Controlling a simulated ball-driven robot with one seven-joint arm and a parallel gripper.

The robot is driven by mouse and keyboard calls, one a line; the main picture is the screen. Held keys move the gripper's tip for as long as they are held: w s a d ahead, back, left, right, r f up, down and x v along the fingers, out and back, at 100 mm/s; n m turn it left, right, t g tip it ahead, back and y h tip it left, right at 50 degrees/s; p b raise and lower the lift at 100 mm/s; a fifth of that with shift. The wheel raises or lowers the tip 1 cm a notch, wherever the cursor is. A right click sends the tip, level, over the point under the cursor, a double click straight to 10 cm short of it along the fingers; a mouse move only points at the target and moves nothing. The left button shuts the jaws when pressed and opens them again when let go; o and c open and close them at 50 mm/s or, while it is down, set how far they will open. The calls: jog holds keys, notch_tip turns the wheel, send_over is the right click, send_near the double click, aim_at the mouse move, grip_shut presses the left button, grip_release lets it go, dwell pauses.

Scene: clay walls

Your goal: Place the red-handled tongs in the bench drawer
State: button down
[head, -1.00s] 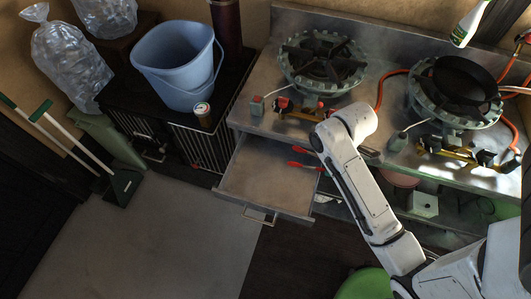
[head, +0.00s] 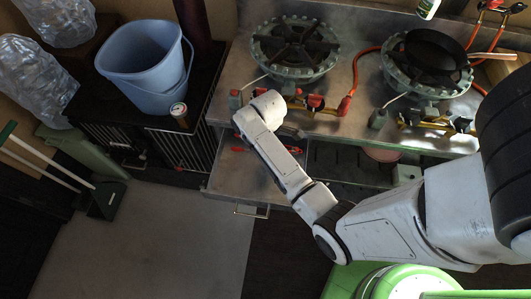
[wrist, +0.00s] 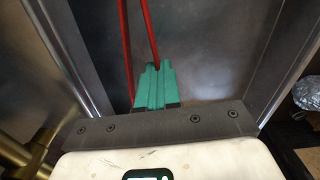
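The bench drawer (head: 228,182) is pulled open below the bench's left end, and its bare metal inside also shows in the wrist view (wrist: 212,50). The red-handled tongs (wrist: 150,35) show as two long red handles over the drawer's inside. In the head view small red parts of the tongs (head: 238,149) show beside my arm. My gripper (wrist: 156,85) has its green fingers shut together on one red handle; the other handle runs just left of them. My forearm hides the gripper in the head view. I cannot tell whether the tongs touch the drawer floor.
Two gas burners stand on the bench, the left one bare (head: 294,47) and the right one under a black pan (head: 432,50). A blue bucket (head: 150,70) and a small can (head: 179,114) stand on the black cabinet at left. The floor before the drawer is clear.

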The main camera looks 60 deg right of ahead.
jog(key=shift+w+f, duration=0.4)
jog(key=shift+f, duration=1.65)
jog(key=shift+b, duration=0.3)
jog(key=shift+f, duration=0.2)
jog(key=c, duration=1.3)
grip_release()
jog(key=shift+c, duration=0.2)
jog(key=shift+r, duration=0.1)
